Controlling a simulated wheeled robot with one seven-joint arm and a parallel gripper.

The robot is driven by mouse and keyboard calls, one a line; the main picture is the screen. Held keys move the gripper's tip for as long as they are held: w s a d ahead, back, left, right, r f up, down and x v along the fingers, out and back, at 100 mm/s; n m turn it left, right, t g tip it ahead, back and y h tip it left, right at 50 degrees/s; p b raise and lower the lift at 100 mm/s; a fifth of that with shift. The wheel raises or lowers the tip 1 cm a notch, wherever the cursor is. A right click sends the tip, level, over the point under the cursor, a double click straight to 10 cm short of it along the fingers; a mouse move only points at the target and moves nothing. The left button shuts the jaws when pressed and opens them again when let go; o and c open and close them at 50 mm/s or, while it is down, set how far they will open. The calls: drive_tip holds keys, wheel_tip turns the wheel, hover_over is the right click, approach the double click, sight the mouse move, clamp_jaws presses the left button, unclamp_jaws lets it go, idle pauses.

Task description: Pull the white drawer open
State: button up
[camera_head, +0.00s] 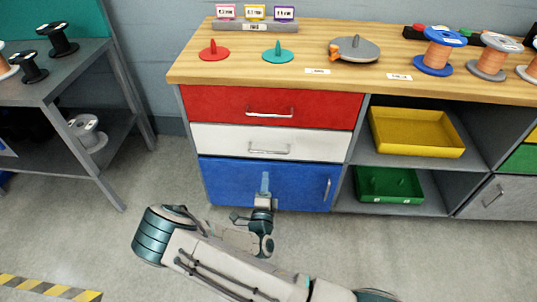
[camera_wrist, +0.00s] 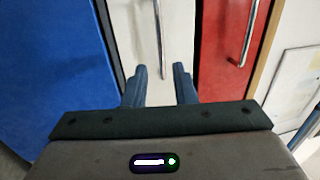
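The white drawer (camera_head: 225,139) sits between the red drawer above and the blue front below, and looks flush with them. Its silver bar handle (camera_head: 268,149) is horizontal in the head view. My gripper (camera_head: 265,178) is in front of the blue front, just below that handle in the picture. In the wrist view the scene is turned sideways, and the white drawer (camera_wrist: 138,42) runs up the middle. Its handle (camera_wrist: 159,35) points into the gap between the two fingers of my gripper (camera_wrist: 160,75). The fingers are apart with nothing held. Contact with the handle cannot be told.
The red drawer (camera_head: 220,103) with its own handle is directly above. The blue front (camera_head: 230,185) with a vertical handle is below. Open shelves with a yellow tray (camera_head: 415,150) and a green tray (camera_head: 370,187) are at right. The floor in front is clear.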

sight(268, 152)
drive_tip(key=w, duration=0.4)
drive_tip(key=w+r+b, duration=0.1)
drive_tip(key=w, duration=0.2)
drive_tip(key=w+r+b, duration=0.1)
drive_tip(key=w, duration=0.3)
drive_tip(key=shift+w+d+r, duration=0.15)
drive_tip(key=shift+w+d, duration=0.15)
clamp_jaws()
